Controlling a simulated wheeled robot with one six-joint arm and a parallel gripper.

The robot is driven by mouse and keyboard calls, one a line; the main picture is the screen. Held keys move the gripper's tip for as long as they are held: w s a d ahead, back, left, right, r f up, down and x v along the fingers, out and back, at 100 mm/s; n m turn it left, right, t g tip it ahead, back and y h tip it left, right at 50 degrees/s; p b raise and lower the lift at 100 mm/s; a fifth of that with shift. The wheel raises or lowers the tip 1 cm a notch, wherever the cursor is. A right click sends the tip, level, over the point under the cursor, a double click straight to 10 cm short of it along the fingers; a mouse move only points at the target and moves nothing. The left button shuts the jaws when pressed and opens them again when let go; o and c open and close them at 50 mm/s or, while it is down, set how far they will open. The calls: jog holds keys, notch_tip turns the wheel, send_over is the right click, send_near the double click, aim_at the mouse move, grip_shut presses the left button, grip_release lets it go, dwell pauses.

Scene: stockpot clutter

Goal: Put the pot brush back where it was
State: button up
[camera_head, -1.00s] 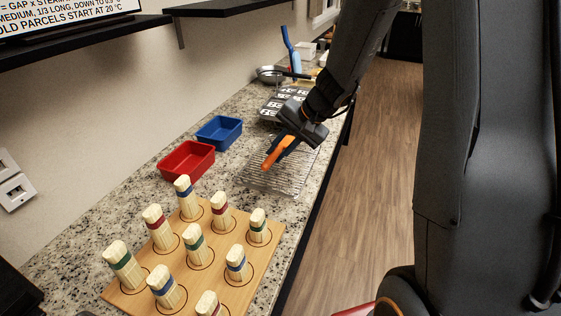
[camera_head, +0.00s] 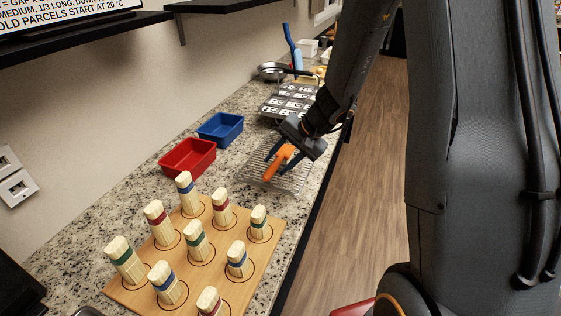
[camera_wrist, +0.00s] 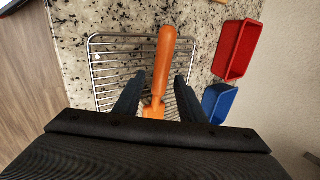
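An orange-handled tool (camera_head: 277,164), which looks like the pot brush, is at the wire rack (camera_head: 252,176). Its handle (camera_wrist: 164,62) lies over the rack (camera_wrist: 104,72) in the wrist view. Its lower end narrows between my fingers, and no bristles can be made out. My gripper (camera_wrist: 157,88) is open, one finger on each side of the tool, with a gap visible on both sides. In the head view my gripper (camera_head: 284,158) is low over the rack. I cannot tell whether the tool rests fully on the wires.
A red bin (camera_head: 187,158) and a blue bin (camera_head: 220,129) stand left of the rack. A wooden board (camera_head: 216,262) with several banded pegs is in front. A grey labelled tray (camera_head: 286,103), a pan (camera_head: 271,71) and a blue upright item (camera_head: 294,55) are behind.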

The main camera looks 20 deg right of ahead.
jog(key=shift+r, duration=0.1)
jog(key=shift+d+r, duration=0.1)
jog(key=shift+r, duration=0.15)
jog(key=b+v, duration=0.1)
jog(key=v, duration=1)
jog(key=s+a+f+n+g+h, duration=0.1)
jog(key=s+f+n+h, duration=0.1)
jog(key=s, duration=0.6)
jog(key=s+a+f+n+g+h, duration=0.1)
jog(key=s+f+n+g+h, duration=0.1)
jog(key=s, duration=0.7)
notch_tip(320, 180, down, 3)
jog(key=n+h, duration=0.1)
jog(key=n, duration=0.2)
jog(key=shift+r+n, duration=0.15)
jog(key=shift+n, duration=0.25)
jog(key=shift+a, duration=0.15)
jog(key=shift+c, duration=0.7)
